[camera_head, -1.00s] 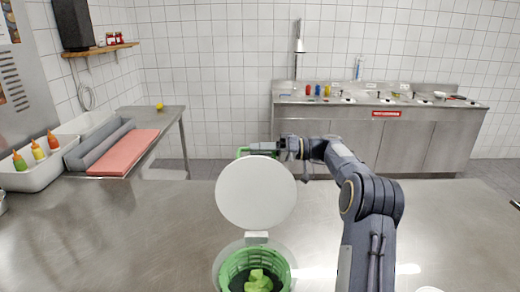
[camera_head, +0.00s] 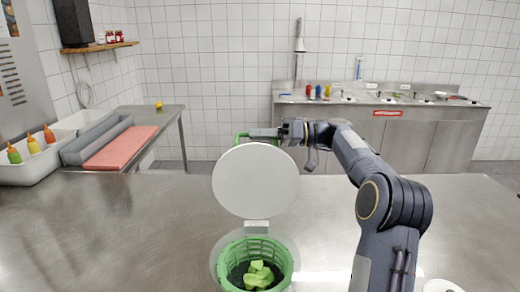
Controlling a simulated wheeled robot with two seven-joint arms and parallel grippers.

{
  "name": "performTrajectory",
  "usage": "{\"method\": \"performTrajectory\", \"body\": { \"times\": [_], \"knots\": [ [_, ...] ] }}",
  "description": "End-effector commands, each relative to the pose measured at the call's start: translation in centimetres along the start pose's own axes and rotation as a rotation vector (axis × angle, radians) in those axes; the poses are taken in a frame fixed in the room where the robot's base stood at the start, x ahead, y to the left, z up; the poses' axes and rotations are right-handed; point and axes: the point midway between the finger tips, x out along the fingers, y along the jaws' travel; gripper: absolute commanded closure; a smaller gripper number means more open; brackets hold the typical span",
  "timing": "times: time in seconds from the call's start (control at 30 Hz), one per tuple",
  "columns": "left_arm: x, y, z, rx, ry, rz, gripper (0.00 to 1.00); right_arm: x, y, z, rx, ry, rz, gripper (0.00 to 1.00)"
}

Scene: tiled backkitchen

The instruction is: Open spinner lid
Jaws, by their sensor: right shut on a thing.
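The salad spinner (camera_head: 222,262) stands on the steel counter with its round white lid (camera_head: 256,181) raised about upright on the hinge at the bowl's back. The green basket (camera_head: 285,264) is uncovered, with pale green pieces (camera_head: 259,275) inside. My right gripper (camera_head: 258,134) is behind the lid's top edge, shut on the lid's green handle (camera_head: 238,140). The lid hides most of the handle and part of the grip. My left gripper is out of view.
A round white item (camera_head: 441,286) is cut off at the bottom edge, right of my arm. The steel counter (camera_head: 110,230) is clear to the left of the spinner. A white bin with several bottles (camera_head: 33,145) stands at the far left.

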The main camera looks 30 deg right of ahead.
Motion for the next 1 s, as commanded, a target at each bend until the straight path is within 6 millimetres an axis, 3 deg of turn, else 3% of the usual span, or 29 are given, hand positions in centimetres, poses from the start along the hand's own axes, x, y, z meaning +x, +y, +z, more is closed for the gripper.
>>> {"method": "performTrajectory", "body": {
  "times": [0.03,0.1,0.47,0.5,0.63,0.87,1.0],
  "knots": [
    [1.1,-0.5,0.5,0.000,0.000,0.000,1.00,0.0,0.1,0.8,-0.014,-0.001,0.000,1.00],
    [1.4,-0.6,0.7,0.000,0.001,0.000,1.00,0.0,-0.4,0.7,-0.028,-0.001,0.000,1.00],
    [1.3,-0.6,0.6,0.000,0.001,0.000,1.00,0.1,-0.8,0.6,-0.034,-0.004,0.000,1.00],
    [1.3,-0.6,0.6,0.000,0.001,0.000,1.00,0.1,-0.8,0.6,-0.034,-0.004,0.000,0.82],
    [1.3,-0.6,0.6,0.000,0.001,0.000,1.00,0.0,-0.8,0.5,-0.034,-0.004,0.000,0.67],
    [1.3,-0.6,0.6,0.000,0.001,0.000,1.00,0.0,-0.8,0.5,-0.036,-0.002,0.000,0.67],
    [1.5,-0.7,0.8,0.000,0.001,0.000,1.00,-1.2,-0.7,0.5,-0.036,-0.001,0.002,0.67]
  ]
}}
